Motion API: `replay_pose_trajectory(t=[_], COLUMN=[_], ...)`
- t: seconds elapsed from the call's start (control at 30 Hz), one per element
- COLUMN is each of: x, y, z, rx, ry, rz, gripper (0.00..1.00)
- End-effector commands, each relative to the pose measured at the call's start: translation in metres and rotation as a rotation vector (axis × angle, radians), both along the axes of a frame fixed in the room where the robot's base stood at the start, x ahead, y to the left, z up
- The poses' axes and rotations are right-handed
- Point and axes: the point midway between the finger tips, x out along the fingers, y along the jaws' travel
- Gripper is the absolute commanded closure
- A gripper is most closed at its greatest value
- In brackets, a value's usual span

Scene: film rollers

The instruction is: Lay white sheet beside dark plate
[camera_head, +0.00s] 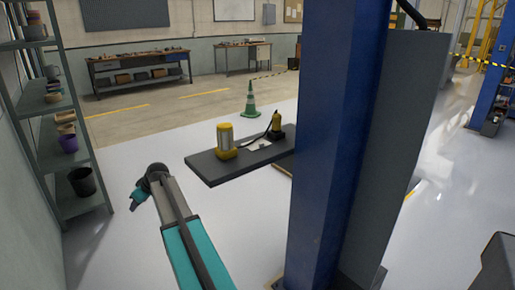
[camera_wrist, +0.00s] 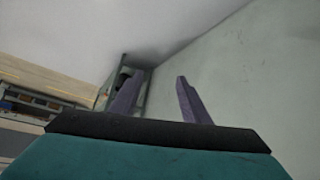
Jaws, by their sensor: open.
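A small white sheet (camera_head: 260,145) lies on a dark flat slab (camera_head: 215,172) in the head view, between a yellow-and-grey canister (camera_head: 226,140) and a yellow bottle-like tool (camera_head: 275,127). A dark strip shows by the sheet; I cannot tell whether it or the slab is the dark plate. My gripper (camera_head: 138,197) is left of the slab, well apart from it, over the open floor. In the wrist view its two purple fingers (camera_wrist: 160,78) are apart with nothing between them. The sheet and slab are not in the wrist view.
A blue column (camera_head: 335,130) with a grey panel stands right of the slab and hides its right end. A shelf rack (camera_head: 75,195) with pots stands at the left wall. A green cone (camera_head: 250,105) and workbenches (camera_head: 140,72) are behind. The floor between rack and slab is clear.

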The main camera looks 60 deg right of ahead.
Motion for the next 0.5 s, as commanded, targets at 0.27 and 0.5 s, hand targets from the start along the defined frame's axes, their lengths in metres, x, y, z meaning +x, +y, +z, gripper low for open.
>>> replay_pose_trajectory(t=[0.27, 0.5], x=[0.02, -0.001], y=[-0.084, -0.163], z=[0.12, 0.229], rx=[-0.11, -0.207], ry=[-0.179, -0.275], rz=[-0.006, -0.031], gripper=[0.58, 0.58])
